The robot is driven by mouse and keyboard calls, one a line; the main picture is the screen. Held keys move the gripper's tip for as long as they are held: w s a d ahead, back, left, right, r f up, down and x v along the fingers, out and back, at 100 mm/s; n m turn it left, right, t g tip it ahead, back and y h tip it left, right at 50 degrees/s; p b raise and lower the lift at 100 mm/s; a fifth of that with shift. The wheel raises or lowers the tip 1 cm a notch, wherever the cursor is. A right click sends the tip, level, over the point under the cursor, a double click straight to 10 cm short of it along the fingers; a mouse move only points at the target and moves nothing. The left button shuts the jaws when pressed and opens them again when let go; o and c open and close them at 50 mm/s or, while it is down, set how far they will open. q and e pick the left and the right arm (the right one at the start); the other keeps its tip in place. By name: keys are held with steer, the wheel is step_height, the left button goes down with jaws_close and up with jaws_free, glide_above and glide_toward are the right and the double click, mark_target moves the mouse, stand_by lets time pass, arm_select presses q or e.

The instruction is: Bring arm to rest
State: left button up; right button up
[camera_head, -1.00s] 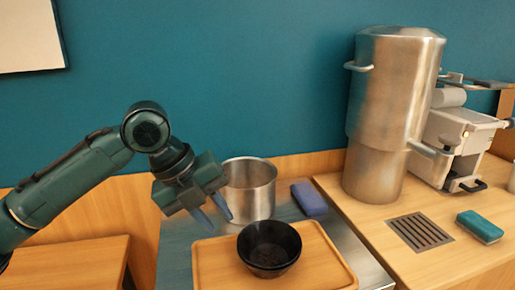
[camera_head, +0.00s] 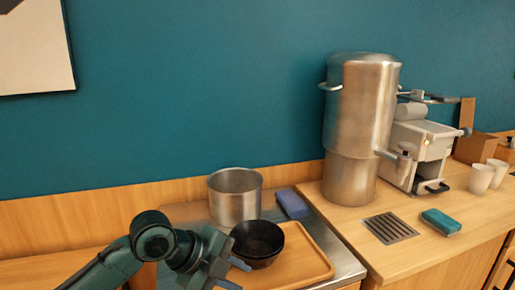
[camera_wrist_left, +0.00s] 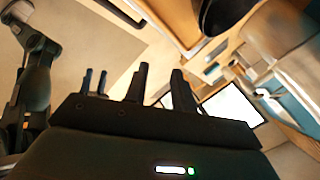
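My left gripper (camera_head: 233,274) is low in the head view, in front of the wooden tray's left side. Its two fingers are apart with nothing seen between them. In the left wrist view the dark fingers (camera_wrist_left: 138,84) also stand apart, with no object between them. The black bowl (camera_head: 258,241) is on the wooden tray (camera_head: 313,262), just beyond the gripper; whether they touch cannot be told. My right gripper is not seen in the head view. Part of an arm of mine shows at the left edge of the left wrist view.
A steel pot (camera_head: 235,197) and a purple-blue sponge (camera_head: 292,203) sit behind the tray. A tall steel urn (camera_head: 357,130), a drain grate (camera_head: 390,228), a teal sponge (camera_head: 440,221), a white machine (camera_head: 422,150) and white cups (camera_head: 481,179) stand on the right counter.

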arm_select(q)
steer(key=s+f+n+t+p, duration=0.2)
steer(key=s+f+n+t, duration=0.2)
steer(key=f+n, duration=0.75)
steer(key=s+a+f+n+t+y+p, duration=0.1)
steer(key=s+a+f+n+y, duration=0.1)
steer(key=s+a+f+n, duration=0.2)
steer(key=s+a+f+n+t+y, duration=0.1)
steer(key=s+a+f+n, duration=0.3)
steer(key=s, duration=0.5)
steer(key=a+n+y, duration=0.1)
steer(key=a+n, duration=0.1)
steer(key=n, duration=0.1)
steer(key=shift+s+f+t+p, duration=0.3)
steer(key=shift+s+t+p, duration=0.05)
steer(key=shift+t, duration=0.05)
